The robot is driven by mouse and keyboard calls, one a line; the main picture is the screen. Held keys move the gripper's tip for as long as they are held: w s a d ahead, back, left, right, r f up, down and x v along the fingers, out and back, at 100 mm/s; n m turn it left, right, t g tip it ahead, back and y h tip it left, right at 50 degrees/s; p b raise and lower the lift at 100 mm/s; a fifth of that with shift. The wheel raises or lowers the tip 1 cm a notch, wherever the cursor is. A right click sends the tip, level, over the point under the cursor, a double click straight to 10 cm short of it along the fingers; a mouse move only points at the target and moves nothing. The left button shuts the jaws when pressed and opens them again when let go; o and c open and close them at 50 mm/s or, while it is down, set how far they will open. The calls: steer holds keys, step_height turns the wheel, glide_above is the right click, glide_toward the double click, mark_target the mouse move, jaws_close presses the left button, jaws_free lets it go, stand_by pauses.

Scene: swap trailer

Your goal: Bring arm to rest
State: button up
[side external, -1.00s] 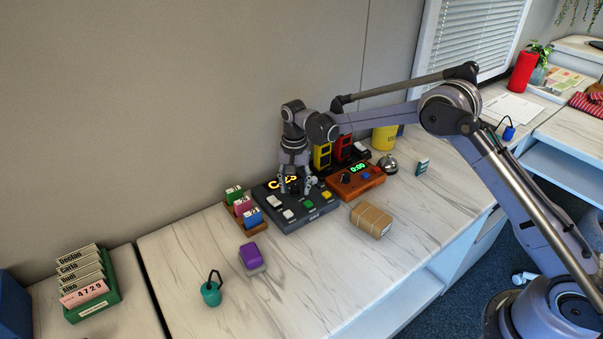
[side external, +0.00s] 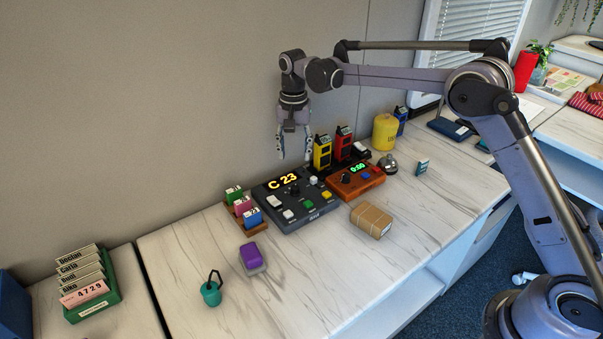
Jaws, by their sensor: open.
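My gripper (side external: 295,158) hangs pointing down, open and empty, in the air above the back of the dark grey console (side external: 262,191). The console's display reads "C 23" in yellow, and it has a knob and several coloured buttons. My gripper is apart from the console and stands just left of the yellow handheld device (side external: 322,153) in the picture. My arm reaches in from the right with its elbow raised.
Near the console are an orange timer box (side external: 355,182), a red handheld device (side external: 343,143), a yellow canister (side external: 385,132), a bell (side external: 387,163), a brown parcel (side external: 371,220), small coloured boxes (side external: 243,206), a purple block (side external: 251,256) and a teal weight (side external: 211,293). The front counter has free room.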

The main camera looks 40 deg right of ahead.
steer(key=s+d+r+n+t, duration=0.4)
steer(key=s+r, duration=0.7)
steer(key=s, duration=0.4)
steer(key=s+d+f+n+t, duration=0.1)
steer(key=s+f+n, duration=0.1)
steer(key=s, duration=0.6)
steer(key=s+d+f+n+t, duration=0.1)
steer(key=s+f+n+t, duration=0.1)
steer(key=s, duration=0.6)
steer(key=shift+d+f, duration=0.25)
steer(key=shift+f, duration=0.25)
